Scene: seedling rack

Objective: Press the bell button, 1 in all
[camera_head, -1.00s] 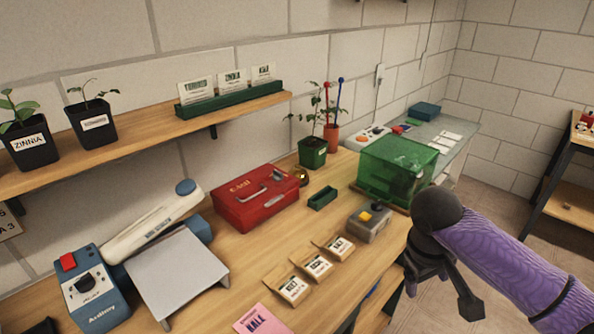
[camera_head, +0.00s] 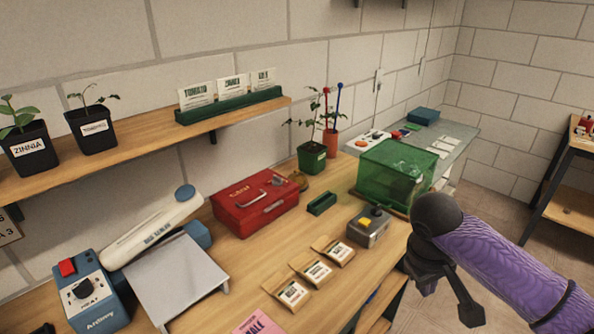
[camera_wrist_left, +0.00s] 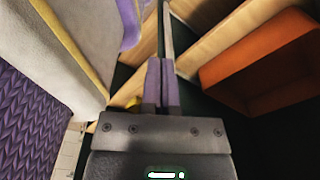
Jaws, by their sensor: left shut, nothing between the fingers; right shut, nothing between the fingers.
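A grey box with a yellow button on top (camera_head: 366,222) stands on the wooden bench near its right front edge, behind the seed packets. No lettering on it can be read, so I cannot tell for sure that it is the bell button. My right gripper (camera_head: 470,314) is shut and empty, off the bench edge to the right of the box and apart from it. My left gripper (camera_wrist_left: 161,64) is shut and empty in the left wrist view, pointing towards blurred wooden boards. It is not clearly seen in the head view.
Around the box stand a green translucent bin (camera_head: 397,170), a small green tray (camera_head: 321,203), a red toolbox (camera_head: 255,203) and several seed packets (camera_head: 317,271). A scale (camera_head: 176,278) and a blue device (camera_head: 92,297) fill the left. An orange box (camera_wrist_left: 262,62) shows in the left wrist view.

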